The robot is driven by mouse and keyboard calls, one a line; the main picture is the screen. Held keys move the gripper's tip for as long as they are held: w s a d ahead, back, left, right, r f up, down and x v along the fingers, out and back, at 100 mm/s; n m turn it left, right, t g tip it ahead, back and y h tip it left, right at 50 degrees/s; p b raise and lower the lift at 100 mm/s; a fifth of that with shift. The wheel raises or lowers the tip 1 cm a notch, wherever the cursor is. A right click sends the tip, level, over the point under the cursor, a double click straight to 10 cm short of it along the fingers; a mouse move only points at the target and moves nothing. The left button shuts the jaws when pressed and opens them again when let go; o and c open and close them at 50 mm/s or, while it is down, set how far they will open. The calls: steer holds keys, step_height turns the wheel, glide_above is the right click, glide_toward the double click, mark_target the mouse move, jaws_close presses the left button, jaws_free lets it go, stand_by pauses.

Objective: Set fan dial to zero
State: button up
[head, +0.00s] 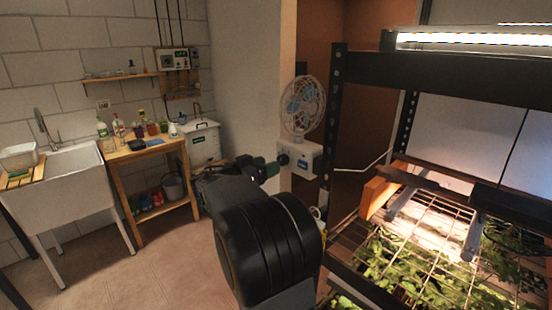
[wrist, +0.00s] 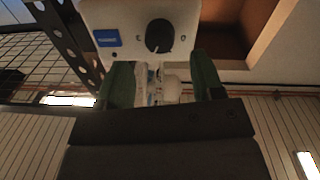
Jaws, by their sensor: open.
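The fan (head: 303,106) stands above a white control box (head: 303,158) on the rack post. The black round dial (head: 283,160) is on the box's face. In the wrist view the same dial (wrist: 158,36) shows near the top beside a blue label (wrist: 107,38); its exact setting is too small to read. My gripper (head: 268,167) is close to the dial, in front of the box. In the wrist view my gripper (wrist: 163,78) has its green fingers spread apart with nothing held, and the dial lies just beyond their tips, apart from them.
The seedling rack (head: 430,75) with wire shelf and plants stands right of the box. Its perforated post (wrist: 70,40) is close to one finger. A sink (head: 72,180) and wooden bench (head: 150,150) are far left. Open floor lies between.

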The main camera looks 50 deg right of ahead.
mark_target(283, 160)
steer(key=shift+s+d+p, duration=0.15)
steer(key=shift+d+p, duration=0.1)
steer(key=shift+d, duration=0.75)
steer(key=shift+s+d+p, duration=0.1)
steer(key=shift+d+p, duration=0.1)
steer(key=shift+d, duration=0.75)
steer(key=shift+c, duration=0.2)
steer(key=c, duration=0.9)
